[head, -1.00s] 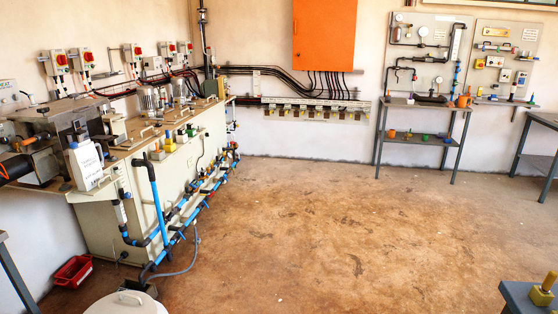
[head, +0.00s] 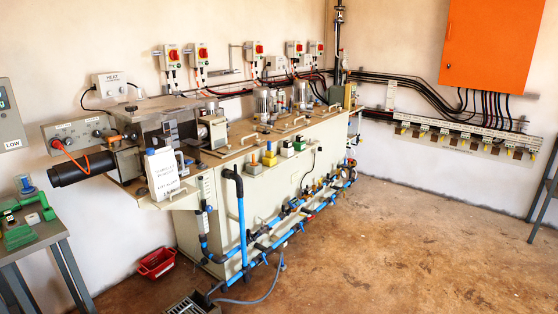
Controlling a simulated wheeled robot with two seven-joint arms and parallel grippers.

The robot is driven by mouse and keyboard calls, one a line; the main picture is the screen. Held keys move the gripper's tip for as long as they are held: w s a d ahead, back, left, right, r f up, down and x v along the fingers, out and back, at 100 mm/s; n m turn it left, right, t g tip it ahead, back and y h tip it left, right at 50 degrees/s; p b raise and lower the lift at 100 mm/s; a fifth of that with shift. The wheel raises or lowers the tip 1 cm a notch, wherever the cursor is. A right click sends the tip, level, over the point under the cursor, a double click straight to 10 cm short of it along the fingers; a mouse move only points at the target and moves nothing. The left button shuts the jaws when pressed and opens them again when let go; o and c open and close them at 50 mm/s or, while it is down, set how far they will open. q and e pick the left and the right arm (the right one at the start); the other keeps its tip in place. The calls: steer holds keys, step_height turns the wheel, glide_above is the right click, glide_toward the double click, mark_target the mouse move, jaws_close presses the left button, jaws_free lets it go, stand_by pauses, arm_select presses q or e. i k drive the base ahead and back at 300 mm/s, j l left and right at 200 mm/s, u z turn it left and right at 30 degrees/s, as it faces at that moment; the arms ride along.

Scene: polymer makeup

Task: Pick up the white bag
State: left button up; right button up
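A white bag-like container (head: 163,173) with dark printed writing stands upright at the near left end of the long cream machine bench (head: 215,200). A white handle-like loop shows at its right side. I cannot tell for sure that it is a bag. It stands in front of the grey metal machine block. Nothing is touching it from my side. Neither of my grippers is in view.
Blue and black pipes (head: 243,222) run low along the bench front. A red basket (head: 157,263) and a dark grated box (head: 193,305) are on the floor. A table with green parts (head: 25,235) stands at the left. Brown floor at the right is clear.

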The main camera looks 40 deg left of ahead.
mark_target(160, 166)
steer(key=i+u, duration=0.2)
steer(key=i, duration=0.5)
steer(key=i+l+u, duration=0.15)
steer(key=i, duration=0.55)
steer(key=i+j+u, duration=0.1)
steer(key=i+u, duration=0.6)
steer(key=u, duration=0.2)
steer(key=i+l+u, duration=0.15)
steer(key=i+u, duration=0.3)
steer(key=i+j+u, duration=0.2)
steer(key=i+u, duration=0.25)
steer(key=i+j+u, duration=0.1)
steer(key=u, duration=0.35)
steer(key=i+l+u, duration=0.15)
steer(key=i+u, duration=0.3)
